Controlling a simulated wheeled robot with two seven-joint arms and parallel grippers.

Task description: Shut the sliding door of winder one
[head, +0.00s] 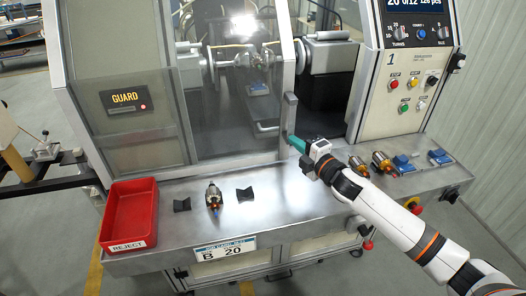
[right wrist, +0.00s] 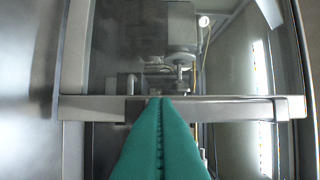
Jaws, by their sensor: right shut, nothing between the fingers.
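The sliding door (head: 225,95) of winder one is a clear pane in a grey metal frame. In the head view it stands partly open, with a gap between its right edge and the control panel marked 1 (head: 400,85). An upright grey handle (head: 290,112) is on its right edge. My right gripper (head: 293,139) has teal fingers, shut and empty, at the lower end of the handle. In the right wrist view the fingertips (right wrist: 160,99) overlap the door's frame bar (right wrist: 235,108) beside a dark piece of the handle; contact is unclear. My left gripper is out of view.
The steel ledge (head: 290,200) below holds a red reject bin (head: 130,215), an armature (head: 213,197) between dark V-blocks, and more armatures (head: 381,162) and blue fixtures (head: 403,164) at the right. Winding spindles (head: 215,60) show behind the pane.

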